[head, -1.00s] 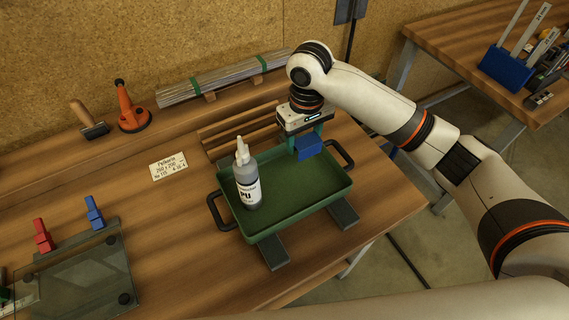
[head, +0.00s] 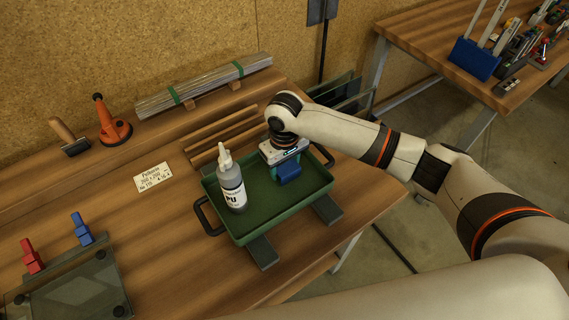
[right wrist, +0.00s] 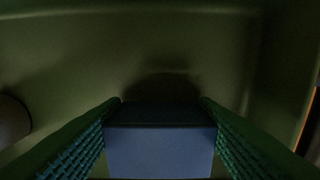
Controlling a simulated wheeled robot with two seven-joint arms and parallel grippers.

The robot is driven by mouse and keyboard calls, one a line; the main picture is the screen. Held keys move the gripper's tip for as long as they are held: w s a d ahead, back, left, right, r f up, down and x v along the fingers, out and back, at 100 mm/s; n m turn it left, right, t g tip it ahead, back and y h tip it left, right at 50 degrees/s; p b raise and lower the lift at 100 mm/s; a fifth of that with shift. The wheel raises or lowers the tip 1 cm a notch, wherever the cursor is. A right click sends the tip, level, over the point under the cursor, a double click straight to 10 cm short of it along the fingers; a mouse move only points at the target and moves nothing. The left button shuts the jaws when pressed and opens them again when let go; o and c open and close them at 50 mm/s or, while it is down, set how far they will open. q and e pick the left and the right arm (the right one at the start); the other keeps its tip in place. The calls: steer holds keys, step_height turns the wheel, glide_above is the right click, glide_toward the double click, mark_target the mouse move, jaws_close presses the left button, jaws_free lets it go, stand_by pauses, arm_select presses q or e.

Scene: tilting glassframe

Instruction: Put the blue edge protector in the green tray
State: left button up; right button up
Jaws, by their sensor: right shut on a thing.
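The blue edge protector (head: 289,172) is a small blue block held in my right gripper (head: 287,168). In the right wrist view the blue edge protector (right wrist: 160,150) sits between the two green ribbed fingers, which are shut on it. The green tray (head: 262,232) lies on the bench with black handles at its ends. The gripper is low inside the right part of the tray; I cannot tell whether the block touches the tray floor. The tray floor (right wrist: 150,50) fills the right wrist view. My left gripper does not show in the head view.
A bottle (head: 231,186) stands in the left part of the tray. Red and blue clamps (head: 82,230) and a glass pane (head: 70,288) are at the lower left. A label card (head: 153,177), a suction lifter (head: 112,124) and bundled strips (head: 205,86) lie farther back.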

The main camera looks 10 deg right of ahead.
steer(key=o, duration=0.8)
steer(key=shift+f, duration=0.1)
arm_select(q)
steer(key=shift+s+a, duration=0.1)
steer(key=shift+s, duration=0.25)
arm_select(e)
steer(key=shift+o, duration=0.8)
arm_select(q)
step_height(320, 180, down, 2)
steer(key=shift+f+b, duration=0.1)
steer(key=shift+b, duration=0.9)
arm_select(e)
step_height(320, 180, up, 12)
steer(key=shift+r, duration=0.2)
steer(key=shift+f, duration=0.1)
